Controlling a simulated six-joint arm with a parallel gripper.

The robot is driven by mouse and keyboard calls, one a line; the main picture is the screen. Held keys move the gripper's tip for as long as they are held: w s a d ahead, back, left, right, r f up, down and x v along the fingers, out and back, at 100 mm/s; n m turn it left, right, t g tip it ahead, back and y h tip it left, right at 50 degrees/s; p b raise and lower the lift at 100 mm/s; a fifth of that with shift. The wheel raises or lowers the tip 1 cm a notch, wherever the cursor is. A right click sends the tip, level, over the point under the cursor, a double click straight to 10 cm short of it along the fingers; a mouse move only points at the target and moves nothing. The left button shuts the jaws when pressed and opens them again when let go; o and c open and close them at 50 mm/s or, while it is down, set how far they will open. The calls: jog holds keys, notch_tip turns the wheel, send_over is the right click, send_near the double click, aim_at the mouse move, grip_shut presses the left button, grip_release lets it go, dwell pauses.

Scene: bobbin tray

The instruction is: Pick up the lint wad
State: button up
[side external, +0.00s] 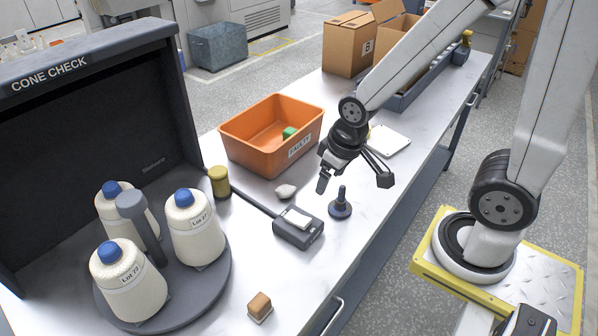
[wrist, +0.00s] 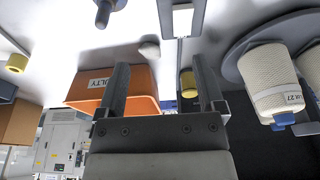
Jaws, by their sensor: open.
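The lint wad (side external: 286,191) is a small off-white lump on the white bench, between the orange bin and the grey device. It also shows in the wrist view (wrist: 150,50), just beyond the fingertips and between them in the picture. My gripper (side external: 353,183) is open and empty above the bench, to the right of the wad in the side view. Its two dark fingers also show spread apart in the wrist view (wrist: 160,66). The gripper does not touch the wad.
An orange bin labelled FAULTY (side external: 245,158) holds a green item. A dark peg on a round base (side external: 340,205) stands below my gripper. A grey device (side external: 298,234), an olive spool (side external: 219,181), a tan block (side external: 259,305) and a round tray with yarn cones (side external: 222,275) are nearby.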

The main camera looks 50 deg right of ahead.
jog(key=shift+o, duration=0.3)
jog(key=shift+o, duration=0.6)
jog(key=m+g+y, duration=0.1)
jog(key=m+y, duration=1.2)
jog(key=m, duration=0.6)
send_near(291, 186)
jog(key=x, duration=0.4)
jog(key=shift+s+a+r, duration=0.15)
jog(key=shift+s+a, duration=0.15)
jog(key=shift+s, duration=0.05)
jog(key=shift+w+d+f+m+t, duration=0.3)
jog(key=shift+w+d+m, duration=0.1)
jog(key=shift+d, duration=0.2)
jog(key=shift+x, duration=1.35)
